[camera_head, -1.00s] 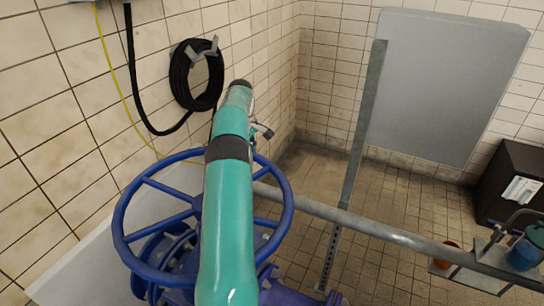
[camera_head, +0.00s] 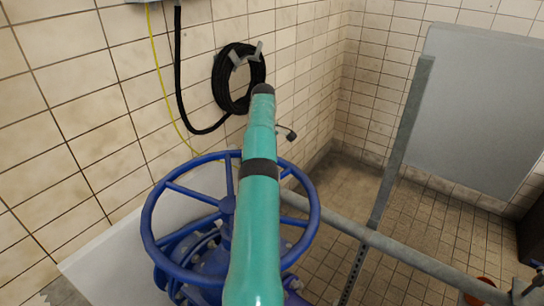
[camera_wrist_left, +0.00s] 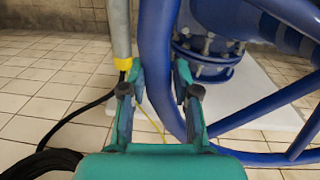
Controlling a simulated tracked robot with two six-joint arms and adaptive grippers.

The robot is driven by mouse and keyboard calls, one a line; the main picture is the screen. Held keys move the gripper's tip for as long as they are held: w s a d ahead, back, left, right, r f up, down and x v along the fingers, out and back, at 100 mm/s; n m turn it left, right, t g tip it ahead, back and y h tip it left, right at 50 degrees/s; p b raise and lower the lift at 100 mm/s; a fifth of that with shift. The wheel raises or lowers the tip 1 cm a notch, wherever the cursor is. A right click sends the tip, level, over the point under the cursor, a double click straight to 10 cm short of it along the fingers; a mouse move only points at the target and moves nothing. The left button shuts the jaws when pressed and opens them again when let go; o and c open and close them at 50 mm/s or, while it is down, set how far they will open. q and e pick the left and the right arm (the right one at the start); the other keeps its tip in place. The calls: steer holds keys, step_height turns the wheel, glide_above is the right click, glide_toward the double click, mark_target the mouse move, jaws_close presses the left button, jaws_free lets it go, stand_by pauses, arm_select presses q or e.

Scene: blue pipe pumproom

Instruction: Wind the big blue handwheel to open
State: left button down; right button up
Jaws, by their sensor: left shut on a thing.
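The big blue handwheel (camera_head: 152,214) stands in the lower middle of the head view, above blue valve pipework (camera_head: 205,255). My teal left arm crosses in front of its right part and hides some of the rim and spokes. In the left wrist view, the handwheel's rim (camera_wrist_left: 157,40) passes between the two fingers of my left gripper (camera_wrist_left: 159,80), which is shut on it. The left fingertips are hidden behind the arm in the head view. My right gripper is in neither view.
A coiled black hose (camera_head: 220,82) hangs on the tiled wall behind the wheel. A grey horizontal pipe (camera_head: 400,257) and an upright grey strut (camera_head: 397,165) stand to the right. A grey panel (camera_head: 475,110) is at the back right. Tiled floor shows between them.

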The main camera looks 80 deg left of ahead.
arm_select(q)
steer(key=c, duration=0.8)
jaws_free()
steer(key=shift+s, duration=0.1)
steer(key=shift+c, duration=0.2)
steer(key=shift+w, duration=0.2)
